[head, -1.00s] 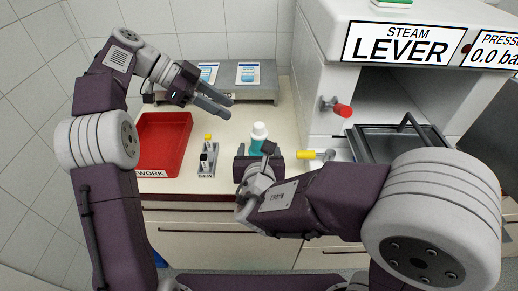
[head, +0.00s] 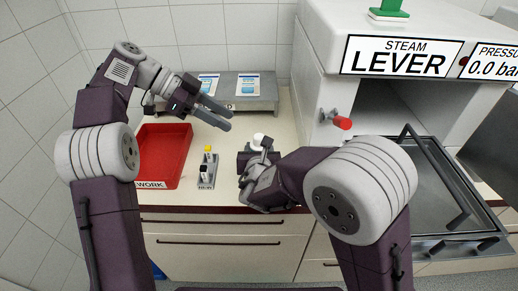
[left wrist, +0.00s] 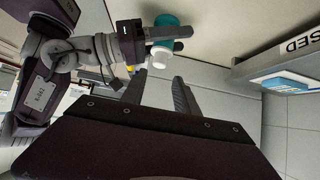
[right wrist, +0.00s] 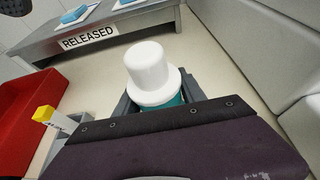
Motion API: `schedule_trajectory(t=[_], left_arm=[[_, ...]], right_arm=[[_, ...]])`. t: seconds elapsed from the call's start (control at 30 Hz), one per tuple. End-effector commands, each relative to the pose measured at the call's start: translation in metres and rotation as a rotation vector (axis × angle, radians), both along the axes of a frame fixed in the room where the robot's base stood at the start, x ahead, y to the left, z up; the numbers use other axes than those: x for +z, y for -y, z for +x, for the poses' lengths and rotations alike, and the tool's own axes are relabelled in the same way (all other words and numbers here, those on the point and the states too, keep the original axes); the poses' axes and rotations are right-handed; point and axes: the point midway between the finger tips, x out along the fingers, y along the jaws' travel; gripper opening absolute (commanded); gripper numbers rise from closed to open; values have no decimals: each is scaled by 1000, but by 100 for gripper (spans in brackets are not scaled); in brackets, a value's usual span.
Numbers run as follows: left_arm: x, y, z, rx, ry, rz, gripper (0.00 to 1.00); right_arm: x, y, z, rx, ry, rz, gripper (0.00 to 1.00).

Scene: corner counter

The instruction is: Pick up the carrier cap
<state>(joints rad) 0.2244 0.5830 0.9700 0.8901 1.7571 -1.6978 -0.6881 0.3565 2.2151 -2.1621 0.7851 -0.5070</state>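The white carrier cap (right wrist: 150,68), a stepped knob with a wide brim, sits on a teal carrier (right wrist: 176,101) between the fingers of my right gripper (right wrist: 158,100). These fingers press close on both sides of the carrier. The cap also shows in the head view (head: 259,139), above my right gripper (head: 257,160), and in the left wrist view (left wrist: 160,52) with the teal body (left wrist: 166,20). My left gripper (head: 215,112) is open and empty, up and left of the cap. Its two spread fingers (left wrist: 158,95) show in the left wrist view, apart from the cap.
A red tray (head: 163,150) and a small grey rack (head: 206,180) with a yellow-topped item stand left of the carrier. A metal shelf (head: 243,102) labelled RELEASED is behind. The steam machine (head: 310,90) with a red lever knob (head: 343,122) is at right.

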Motion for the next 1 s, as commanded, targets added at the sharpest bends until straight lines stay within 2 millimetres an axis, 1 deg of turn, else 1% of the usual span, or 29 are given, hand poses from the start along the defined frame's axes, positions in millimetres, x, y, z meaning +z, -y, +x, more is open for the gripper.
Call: schedule_trajectory(t=[0.03, 0.07, 0.1, 0.13, 0.17, 0.2, 0.27, 0.37, 0.4, 0.47, 0.53, 0.57, 0.63, 0.7, 0.77, 0.8, 0.83, 0.9, 1.0], left_arm=[[0, 0, 0, 0, 0, 0, 36], [0, 0, 0, 0, 0, 0, 36], [0, 0, 0, 0, 0, 0, 36], [0, 0, 0, 0, 0, 0, 36], [0, 0, 0, 0, 0, 0, 42], [0, 0, 0, 4, -5, 0, 53], [0, 0, 0, 27, -32, 0, 53], [-7, -6, 3, 151, -163, 35, 53], [-14, -13, 5, 236, -240, 76, 53], [-23, -27, 7, 390, -350, 159, 53], [-25, -34, 7, 571, -435, 269, 53], [-22, -33, 7, 643, -452, 316, 53], [-9, -26, 4, 799, -446, 407, 53], [15, -7, -3, 898, -366, 468, 53], [32, 10, -11, 880, -285, 490, 53], [40, 23, -17, 852, -247, 493, 53], [45, 32, -22, 832, -228, 491, 53], [53, 48, -30, 794, -205, 482, 53], [54, 57, -34, 770, -195, 481, 53]], right_arm=[[0, 0, 0, 0, 0, 0, 30], [0, 0, 0, 0, 0, 0, 22], [0, 0, 0, 0, 0, 0, 11], [0, 0, 0, 0, 0, 0, 2], [0, 0, 0, 0, 0, 0, 2], [0, 0, 0, 0, 0, 0, 2], [0, 0, 0, 0, 0, 0, 2], [0, 0, 0, 0, 0, 0, 2], [0, 0, 0, 0, 0, 0, 2], [0, 0, 0, 0, 0, 0, 2], [0, 0, 0, 0, 0, 0, 2], [0, 0, 0, 0, 0, 0, 2], [0, 0, 0, 0, 0, 0, 2], [0, 0, 0, 0, -1, 0, 2], [0, 0, 0, 0, -1, 0, 2], [0, 0, 0, 0, -1, 0, 2], [0, 0, 0, 0, -1, 0, 2], [0, 0, 0, 0, 0, 0, 2], [0, 0, 0, 0, 0, 0, 2]])
